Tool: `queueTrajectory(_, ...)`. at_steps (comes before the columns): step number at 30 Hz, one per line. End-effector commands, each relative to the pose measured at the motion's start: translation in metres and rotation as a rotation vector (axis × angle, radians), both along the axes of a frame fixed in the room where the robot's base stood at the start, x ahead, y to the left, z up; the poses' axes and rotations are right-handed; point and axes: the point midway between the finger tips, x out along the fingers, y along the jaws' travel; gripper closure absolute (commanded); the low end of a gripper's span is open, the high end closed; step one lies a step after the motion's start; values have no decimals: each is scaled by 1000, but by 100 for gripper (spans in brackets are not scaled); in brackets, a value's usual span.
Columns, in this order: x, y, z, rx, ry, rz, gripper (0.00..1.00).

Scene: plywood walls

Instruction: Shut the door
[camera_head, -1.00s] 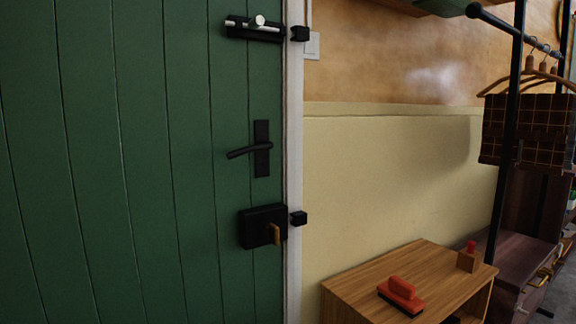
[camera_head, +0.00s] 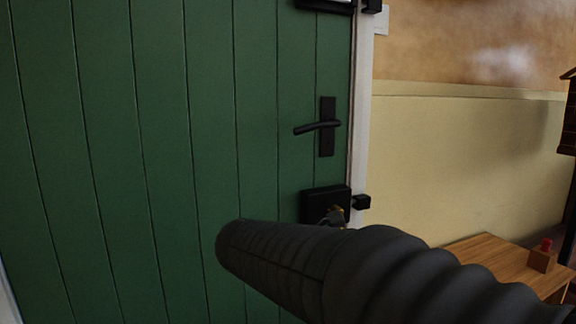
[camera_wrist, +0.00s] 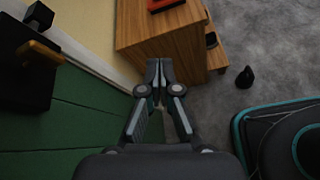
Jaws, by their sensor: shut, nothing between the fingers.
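The green plank door (camera_head: 160,130) fills the left and middle of the head view. Its right edge lies along the white frame, and no gap shows there. A black lever handle (camera_head: 318,127) sits near that edge. Below it is a black lock box (camera_head: 325,203) with a brass knob, partly hidden by my arm. In the wrist view the door (camera_wrist: 70,140) is at lower left and the lock box (camera_wrist: 25,80) at left. My gripper (camera_wrist: 159,68) is shut and empty, right of the door and in front of the wooden cabinet. In the head view my fingers are hidden.
The wooden cabinet (camera_wrist: 160,40) stands right of the door against the cream wall (camera_head: 450,160). A small block with a red top (camera_head: 542,257) is on it. A small black object (camera_wrist: 245,77) lies on the grey floor (camera_wrist: 265,50). My base shows at lower right.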

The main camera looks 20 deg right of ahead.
Motion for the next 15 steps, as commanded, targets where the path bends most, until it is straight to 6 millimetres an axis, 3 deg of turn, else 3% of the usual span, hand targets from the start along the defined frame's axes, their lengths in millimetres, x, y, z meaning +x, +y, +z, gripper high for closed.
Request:
queueTrajectory(1, 20, 0, 11, -110, 87, 35, 100)
queueTrajectory(4, 57, 4, 44, -345, 254, 80, 100)
queueTrajectory(9, 111, 35, 88, -688, 472, 86, 100)
queueTrajectory(15, 145, 72, 113, -919, 598, 42, 100)
